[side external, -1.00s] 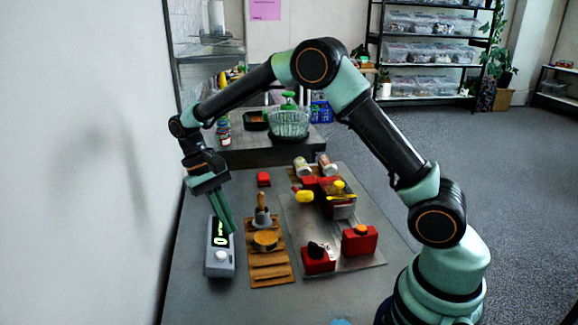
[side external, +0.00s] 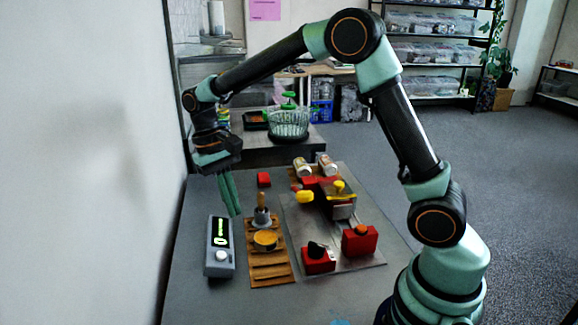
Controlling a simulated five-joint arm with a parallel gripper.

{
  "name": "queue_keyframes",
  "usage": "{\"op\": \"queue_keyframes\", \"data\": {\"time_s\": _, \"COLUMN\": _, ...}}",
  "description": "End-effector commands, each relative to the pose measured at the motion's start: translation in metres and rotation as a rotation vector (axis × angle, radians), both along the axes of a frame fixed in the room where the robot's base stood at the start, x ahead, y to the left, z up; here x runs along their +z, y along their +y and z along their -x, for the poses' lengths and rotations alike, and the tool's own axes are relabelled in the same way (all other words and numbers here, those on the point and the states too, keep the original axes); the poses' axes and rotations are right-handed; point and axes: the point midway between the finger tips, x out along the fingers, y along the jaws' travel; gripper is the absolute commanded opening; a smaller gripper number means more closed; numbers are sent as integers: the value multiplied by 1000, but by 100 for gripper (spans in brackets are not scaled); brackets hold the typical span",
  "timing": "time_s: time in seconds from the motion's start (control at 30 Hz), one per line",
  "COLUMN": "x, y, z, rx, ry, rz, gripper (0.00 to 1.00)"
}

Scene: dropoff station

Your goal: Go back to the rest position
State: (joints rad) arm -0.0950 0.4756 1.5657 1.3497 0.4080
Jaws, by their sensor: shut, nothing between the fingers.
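My gripper (side external: 229,196) hangs over the left part of the grey table (side external: 205,300), with its green fingers pointing down. The fingers are together and hold nothing. They are above and behind the grey device with a lit green display and a white knob (side external: 219,246). The fingertips look clear of the device and of the table. My arm arches up from the lower right and across the scene to the gripper.
A wooden rack (side external: 270,272) holds a grey mortar-like item (side external: 262,216) and a round tan piece (side external: 265,239). A metal plate (side external: 350,263) carries red boxes (side external: 360,241) and a yellow-handled device (side external: 340,201). A white wall borders the left.

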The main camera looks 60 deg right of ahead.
Motion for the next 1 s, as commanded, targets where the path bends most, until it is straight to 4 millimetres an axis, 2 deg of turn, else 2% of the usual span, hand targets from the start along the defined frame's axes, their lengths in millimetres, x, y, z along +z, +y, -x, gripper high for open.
{"op": "queue_keyframes", "data": {"time_s": 0.03, "x": 14, "y": -3, "z": 5, "rx": 14, "ry": -45, "rz": -9, "gripper": 0}}
{"op": "queue_keyframes", "data": {"time_s": 0.2, "x": 46, "y": -11, "z": 24, "rx": 70, "ry": -178, "rz": -30, "gripper": 0}}
{"op": "queue_keyframes", "data": {"time_s": 0.5, "x": 83, "y": -24, "z": 65, "rx": 173, "ry": -410, "rz": -38, "gripper": 0}}
{"op": "queue_keyframes", "data": {"time_s": 0.8, "x": 94, "y": -35, "z": 104, "rx": 273, "ry": -630, "rz": -10, "gripper": 0}}
{"op": "queue_keyframes", "data": {"time_s": 1.0, "x": 92, "y": -38, "z": 117, "rx": 314, "ry": -713, "rz": 11, "gripper": 0}}
